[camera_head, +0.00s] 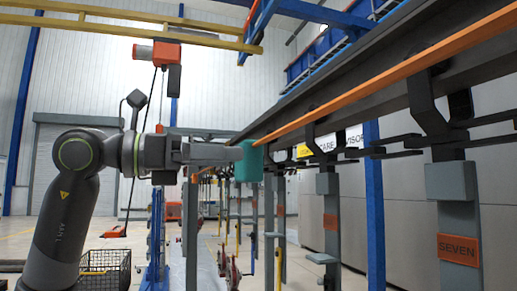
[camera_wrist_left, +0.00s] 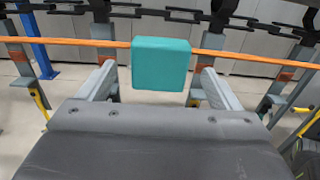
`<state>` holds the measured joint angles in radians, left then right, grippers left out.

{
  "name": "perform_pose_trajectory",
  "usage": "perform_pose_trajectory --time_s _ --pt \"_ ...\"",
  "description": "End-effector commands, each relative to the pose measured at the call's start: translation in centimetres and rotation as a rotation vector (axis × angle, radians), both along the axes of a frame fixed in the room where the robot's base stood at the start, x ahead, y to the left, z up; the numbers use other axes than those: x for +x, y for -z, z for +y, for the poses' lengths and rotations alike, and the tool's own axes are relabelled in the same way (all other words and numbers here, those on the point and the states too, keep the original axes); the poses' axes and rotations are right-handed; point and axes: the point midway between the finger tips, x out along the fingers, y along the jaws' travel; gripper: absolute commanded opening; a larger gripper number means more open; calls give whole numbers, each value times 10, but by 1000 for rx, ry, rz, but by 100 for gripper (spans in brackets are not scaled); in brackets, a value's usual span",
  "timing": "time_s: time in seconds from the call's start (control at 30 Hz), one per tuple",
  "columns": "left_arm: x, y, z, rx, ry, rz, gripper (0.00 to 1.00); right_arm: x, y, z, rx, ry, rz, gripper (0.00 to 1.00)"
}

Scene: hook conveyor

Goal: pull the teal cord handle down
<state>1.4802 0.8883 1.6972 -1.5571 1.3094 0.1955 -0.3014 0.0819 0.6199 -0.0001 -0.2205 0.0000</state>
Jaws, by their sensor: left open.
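The teal handle (camera_head: 249,161) is a small block on the orange cord (camera_head: 370,91) that runs along below the dark conveyor rail. In the left wrist view the teal handle (camera_wrist_left: 160,64) hangs upright on the orange cord (camera_wrist_left: 255,58). My left gripper (camera_head: 238,154) reaches in from the left at the handle. Its jaws (camera_wrist_left: 155,82) are open, one finger to each side of the block, with gaps visible on both sides. In the head view the fingers partly overlap the block's left edge. My right gripper is not in view.
The dark conveyor rail (camera_head: 340,88) runs above the cord, with hanging carriers below it, one with an orange plate marked SEVEN (camera_head: 458,249). A blue post (camera_head: 373,205) stands behind. A black wire basket (camera_head: 105,267) is on the floor at lower left.

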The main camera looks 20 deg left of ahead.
Motion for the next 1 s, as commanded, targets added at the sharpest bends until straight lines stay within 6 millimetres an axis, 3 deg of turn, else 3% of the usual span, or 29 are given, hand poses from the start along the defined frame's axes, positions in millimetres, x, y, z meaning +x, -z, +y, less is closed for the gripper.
perform_pose_trajectory --time_s 0.2,0.4,0.87,1.0 --pt "21 -2 -32 -1 4 2 85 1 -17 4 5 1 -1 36" --pt "34 -1 -51 -1 3 1 85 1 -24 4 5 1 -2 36" --pt "39 1 -58 0 0 0 85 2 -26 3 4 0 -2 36" --pt "39 0 -58 0 0 0 67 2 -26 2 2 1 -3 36"
